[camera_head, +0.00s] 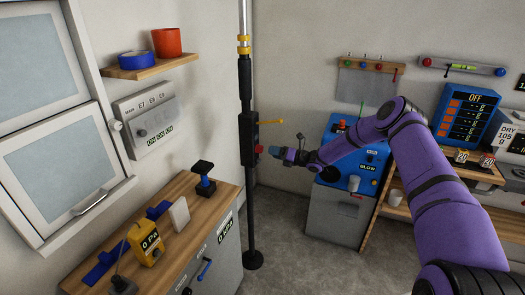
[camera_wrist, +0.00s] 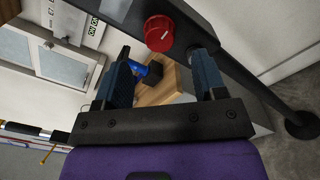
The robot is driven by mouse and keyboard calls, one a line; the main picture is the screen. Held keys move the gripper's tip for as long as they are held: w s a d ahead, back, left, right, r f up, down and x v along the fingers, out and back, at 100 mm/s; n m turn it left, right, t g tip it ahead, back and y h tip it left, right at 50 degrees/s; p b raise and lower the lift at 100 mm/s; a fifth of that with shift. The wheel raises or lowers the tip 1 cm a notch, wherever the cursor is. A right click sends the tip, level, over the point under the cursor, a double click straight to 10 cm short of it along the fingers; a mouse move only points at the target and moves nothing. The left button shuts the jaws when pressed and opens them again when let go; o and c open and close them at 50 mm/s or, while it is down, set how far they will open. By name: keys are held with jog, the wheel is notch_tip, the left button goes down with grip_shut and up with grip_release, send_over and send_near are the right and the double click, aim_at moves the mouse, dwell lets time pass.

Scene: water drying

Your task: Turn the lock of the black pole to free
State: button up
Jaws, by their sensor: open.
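The black pole (camera_head: 246,200) stands upright from floor to top, with a black lock box (camera_head: 247,140) at mid height. A red knob (camera_head: 259,148) sticks out of the box's right side. The red knob (camera_wrist: 159,33) with a pale mark lies ahead, between the fingertips' directions; contact cannot be told. The black pole (camera_wrist: 262,92) runs diagonally behind.
A wooden bench (camera_head: 186,252) with a yellow gauge (camera_head: 146,243) and a black-topped stand (camera_head: 203,178) is left of the pole. A blue machine (camera_head: 350,155) stands behind my arm. A shelf (camera_head: 150,68) holds a red cup and blue roll. Grey floor is clear near the pole base.

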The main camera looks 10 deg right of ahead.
aim_at(262, 150)
jog(key=shift+x, duration=3)
jog(key=c, duration=0.9)
